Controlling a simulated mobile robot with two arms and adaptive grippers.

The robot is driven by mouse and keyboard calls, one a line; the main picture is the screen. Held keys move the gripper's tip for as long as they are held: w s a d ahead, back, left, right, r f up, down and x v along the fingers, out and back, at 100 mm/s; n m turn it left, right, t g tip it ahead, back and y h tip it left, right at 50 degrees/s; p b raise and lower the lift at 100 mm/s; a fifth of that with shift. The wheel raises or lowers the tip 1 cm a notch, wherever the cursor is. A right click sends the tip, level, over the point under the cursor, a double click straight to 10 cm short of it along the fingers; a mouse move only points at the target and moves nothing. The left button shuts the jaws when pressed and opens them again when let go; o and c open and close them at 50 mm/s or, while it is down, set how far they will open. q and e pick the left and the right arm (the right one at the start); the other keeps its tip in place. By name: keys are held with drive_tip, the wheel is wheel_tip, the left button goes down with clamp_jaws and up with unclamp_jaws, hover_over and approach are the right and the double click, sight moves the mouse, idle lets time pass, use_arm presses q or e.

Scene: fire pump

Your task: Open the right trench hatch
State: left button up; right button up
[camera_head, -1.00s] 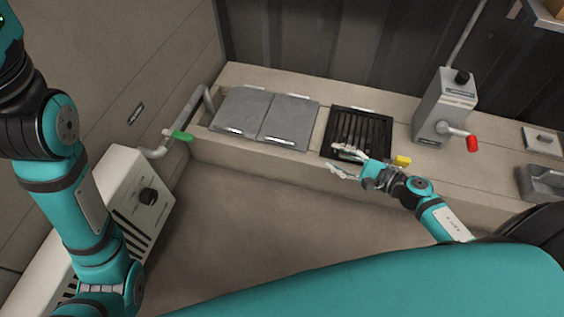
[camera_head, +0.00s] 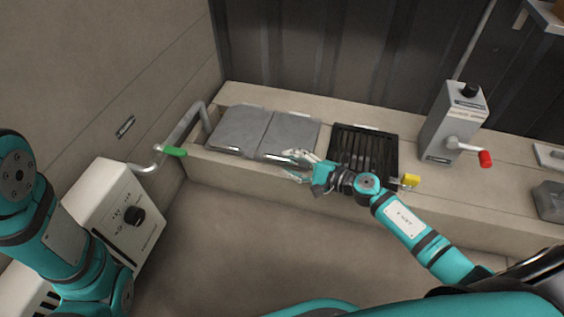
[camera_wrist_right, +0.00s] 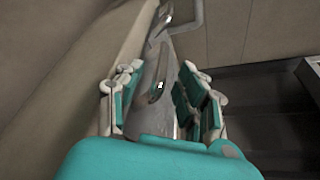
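The right trench hatch (camera_head: 292,134) is a flat grey metal plate lying closed in the concrete ledge. A matching left hatch (camera_head: 238,130) lies beside it. In the right wrist view, the fingers of my right gripper (camera_wrist_right: 160,98) stand apart, one on each side of grey metal with a bright handle (camera_wrist_right: 157,92); contact cannot be told. My left arm shows at the left, but its gripper is out of view.
A black slatted grate (camera_head: 363,150) is right of the hatches, with a yellow handle (camera_head: 411,180) near it. A grey box (camera_head: 452,125) with a red-tipped crank stands farther right. A green-handled pipe (camera_head: 172,151) and white box (camera_head: 118,215) are at left. The floor in front is clear.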

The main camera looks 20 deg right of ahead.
sight(287, 162)
drive_tip(key=shift+x, duration=1.8)
clamp_jaws()
